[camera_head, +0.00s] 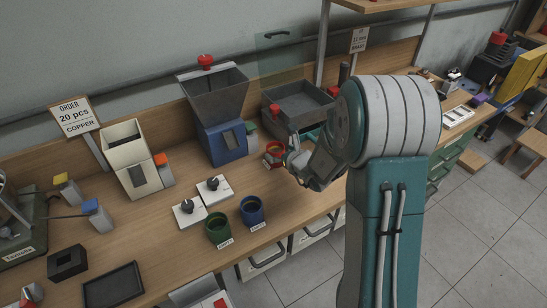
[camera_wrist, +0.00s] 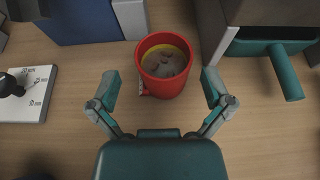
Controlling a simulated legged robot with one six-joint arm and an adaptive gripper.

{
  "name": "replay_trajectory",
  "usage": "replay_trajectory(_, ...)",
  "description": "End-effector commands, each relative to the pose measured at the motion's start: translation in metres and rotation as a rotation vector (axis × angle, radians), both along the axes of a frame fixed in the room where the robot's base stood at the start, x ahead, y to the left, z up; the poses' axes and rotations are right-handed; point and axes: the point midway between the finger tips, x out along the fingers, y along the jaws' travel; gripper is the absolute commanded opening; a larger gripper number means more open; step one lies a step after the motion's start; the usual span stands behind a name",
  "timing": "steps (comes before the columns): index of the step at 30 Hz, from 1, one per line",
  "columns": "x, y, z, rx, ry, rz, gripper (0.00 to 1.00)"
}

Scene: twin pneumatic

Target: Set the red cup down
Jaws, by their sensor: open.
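The red cup (camera_wrist: 163,88) stands on the wooden bench (camera_wrist: 270,110) in the wrist view, with a yellowish band inside its rim and small dull pieces at its bottom. My gripper (camera_wrist: 163,88) is open, with one finger on each side of the cup's near part and a visible gap to each. In the head view the red cup (camera_head: 274,154) is at the left of my gripper (camera_head: 292,172), near the blue hopper's base, partly hidden. Whether the cup's underside touches the bench fully is hard to see, but it looks upright.
A blue-based hopper (camera_head: 222,142) stands behind left of the cup, and a grey tray unit (camera_head: 298,103) behind right. A green cup (camera_head: 217,229), a blue cup (camera_head: 252,212) and two white dial plates (camera_head: 189,212) are to the left. Bare bench lies in front.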

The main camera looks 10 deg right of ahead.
Motion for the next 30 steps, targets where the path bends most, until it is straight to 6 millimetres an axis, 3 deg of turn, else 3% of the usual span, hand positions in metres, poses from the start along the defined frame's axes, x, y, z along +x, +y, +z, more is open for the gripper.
replay_trajectory(6,0.027,0.007,-0.015,0.002,0.001,0.001,1.00)
replay_trajectory(15,0.032,0.010,-0.017,0.000,0.000,0.001,1.00)
replay_trajectory(17,0.032,0.010,-0.017,0.000,0.001,0.001,0.78)
replay_trajectory(20,0.032,0.010,-0.017,0.000,0.001,0.001,0.33)
replay_trajectory(21,0.032,0.010,-0.017,0.000,0.001,0.001,0.27)
replay_trajectory(30,0.032,0.010,-0.017,0.000,0.002,0.001,0.22)
